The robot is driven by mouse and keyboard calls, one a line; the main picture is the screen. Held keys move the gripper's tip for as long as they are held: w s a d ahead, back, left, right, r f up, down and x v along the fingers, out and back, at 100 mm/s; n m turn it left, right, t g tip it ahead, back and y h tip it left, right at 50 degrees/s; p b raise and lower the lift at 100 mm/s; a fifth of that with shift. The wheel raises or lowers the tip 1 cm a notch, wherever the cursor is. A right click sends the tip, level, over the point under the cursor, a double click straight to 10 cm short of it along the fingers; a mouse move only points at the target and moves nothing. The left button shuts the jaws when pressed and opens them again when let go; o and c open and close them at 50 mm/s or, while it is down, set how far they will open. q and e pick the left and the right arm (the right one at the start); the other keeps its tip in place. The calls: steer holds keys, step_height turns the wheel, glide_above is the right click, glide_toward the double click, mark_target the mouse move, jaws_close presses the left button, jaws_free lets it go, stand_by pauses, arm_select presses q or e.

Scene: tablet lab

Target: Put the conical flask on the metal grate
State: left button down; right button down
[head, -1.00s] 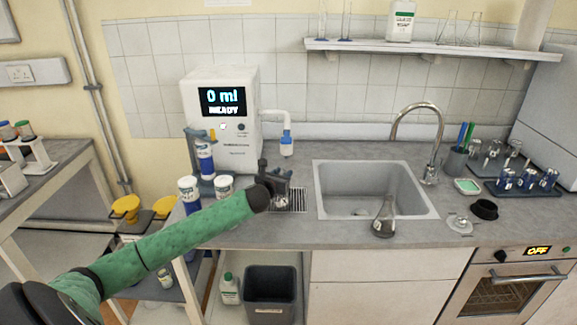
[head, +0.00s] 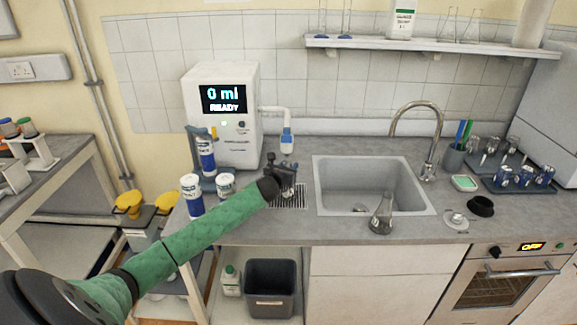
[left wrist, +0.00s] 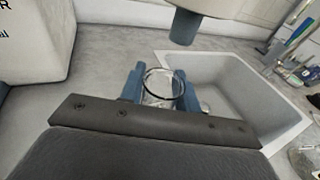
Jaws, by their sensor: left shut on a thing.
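My left gripper (head: 284,176) is just above the back part of the metal grate (head: 291,201), under the dispenser's spout. In the left wrist view its blue fingers (left wrist: 161,88) are shut on a clear glass vessel (left wrist: 163,84) with a round, dark rim. Its lower part is hidden, so I cannot tell its shape or whether it touches the grate. A conical glass flask (head: 381,215) stands upright on the counter at the front edge of the sink. My right gripper is not in view.
The white dispenser (head: 240,145) reads 0 ml READY; its spout (head: 287,140) hangs above the grate. White-and-blue bottles (head: 191,195) stand left of the grate. The sink (head: 325,200) is to its right, with a curved tap (head: 433,150).

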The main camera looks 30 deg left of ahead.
arm_select(q)
steer(key=shift+w+f, duration=0.1)
steer(key=shift+f, duration=0.1)
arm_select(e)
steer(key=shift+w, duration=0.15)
arm_select(q)
steer(key=c, duration=1)
jaws_free()
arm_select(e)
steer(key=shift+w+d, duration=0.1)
arm_select(q)
steer(key=shift+r, duration=0.1)
steer(key=b+v, duration=0.1)
steer(key=v, duration=0.2)
steer(key=shift+s+b, duration=0.3)
steer(key=shift+s, duration=0.1)
steer(key=shift+b+v, duration=1.25)
steer(key=shift+v, duration=2.95)
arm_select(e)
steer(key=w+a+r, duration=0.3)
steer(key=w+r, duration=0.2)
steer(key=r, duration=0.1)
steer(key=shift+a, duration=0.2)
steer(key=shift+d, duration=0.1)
